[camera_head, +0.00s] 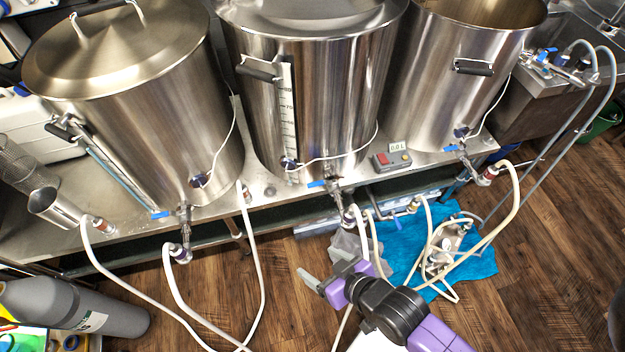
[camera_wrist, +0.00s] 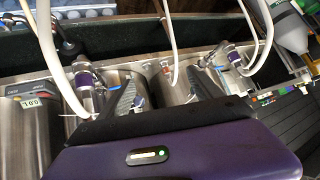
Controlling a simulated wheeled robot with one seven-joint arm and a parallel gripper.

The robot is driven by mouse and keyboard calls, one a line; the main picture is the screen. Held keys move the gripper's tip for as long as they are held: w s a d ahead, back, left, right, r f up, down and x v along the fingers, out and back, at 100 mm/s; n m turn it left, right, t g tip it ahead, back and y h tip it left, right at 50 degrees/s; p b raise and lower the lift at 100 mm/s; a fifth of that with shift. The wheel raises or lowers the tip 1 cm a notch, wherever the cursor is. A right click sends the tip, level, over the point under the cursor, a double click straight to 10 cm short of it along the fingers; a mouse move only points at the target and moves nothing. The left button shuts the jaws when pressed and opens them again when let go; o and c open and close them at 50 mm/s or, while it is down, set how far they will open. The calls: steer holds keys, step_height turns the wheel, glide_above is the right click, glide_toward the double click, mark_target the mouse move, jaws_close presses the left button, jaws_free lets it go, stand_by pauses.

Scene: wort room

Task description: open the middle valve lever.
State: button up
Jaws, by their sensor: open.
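The middle valve sits low on the front of the middle kettle (camera_head: 305,90). Its blue lever (camera_head: 317,184) sticks out to the left of the metal valve body, across the line of the outlet. In the wrist view the blue lever (camera_wrist: 115,87) shows close to the left finger, beside the steel valve fitting. My gripper (camera_head: 323,266) is open and empty, below and in front of the middle valve, apart from the lever in the head view. In the wrist view the two grey fingers of my gripper (camera_wrist: 170,82) are spread, with bench metal between them.
White hoses hang from the valve outlets, one (camera_head: 372,240) close beside my gripper. A left kettle (camera_head: 150,110) and right kettle (camera_head: 460,80) have similar blue-levered valves. A small controller (camera_head: 391,160) sits right of the middle valve. A pump on a blue cloth (camera_head: 480,262) lies on the floor.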

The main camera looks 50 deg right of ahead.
steer(key=w+d+f+g, duration=0.2)
steer(key=w+d+f, duration=0.1)
steer(key=w+f, duration=0.45)
steer(key=m+g+b, duration=0.2)
steer(key=m+g, duration=0.2)
steer(key=g, duration=0.4)
glide_toward(316, 183)
steer(key=shift+s+d+f+y, duration=0.1)
steer(key=shift+d+y, duration=0.15)
steer(key=shift+y, duration=0.15)
steer(key=shift+d+f, duration=0.1)
steer(key=shift+f, duration=0.35)
step_height(316, 183, down, 7)
steer(key=shift+r+b, duration=0.15)
steer(key=shift+b, duration=0.35)
jaws_close()
